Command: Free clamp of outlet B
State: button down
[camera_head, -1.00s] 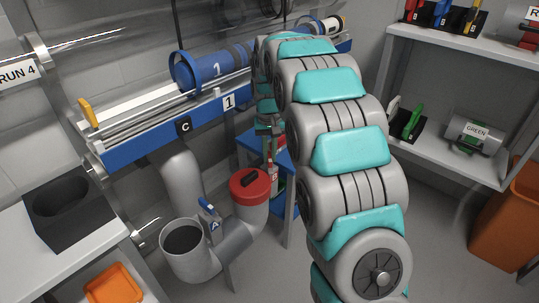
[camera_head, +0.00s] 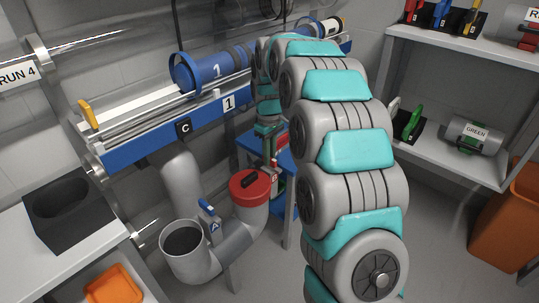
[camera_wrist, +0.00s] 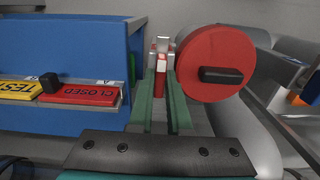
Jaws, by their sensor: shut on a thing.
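The red cap (camera_head: 250,187) with a black handle sits on the end of the grey branched pipe (camera_head: 235,238). In the wrist view the red cap (camera_wrist: 216,62) is just right of my fingertips. A small red and white clamp lever (camera_wrist: 161,62) stands beside the cap. My gripper (camera_wrist: 162,78) has its green fingers shut on this lever. In the head view the red clamp lever (camera_head: 274,172) shows right of the cap, and my gripper is small and partly hidden there. The clamp's lower part is hidden behind the fingers. A blue clamp lever marked A (camera_head: 209,210) stands on the pipe nearer the open end.
A blue frame stands behind, and in the wrist view the blue panel (camera_wrist: 65,45) is close on the left, with CLOSED (camera_wrist: 85,94) and TEST (camera_wrist: 20,90) plates on its ledge.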

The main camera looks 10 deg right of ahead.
dwell(0.4)
jog(key=c, duration=0.9)
grip_release()
jog(key=shift+o, duration=0.2)
jog(key=shift+r, duration=3.9)
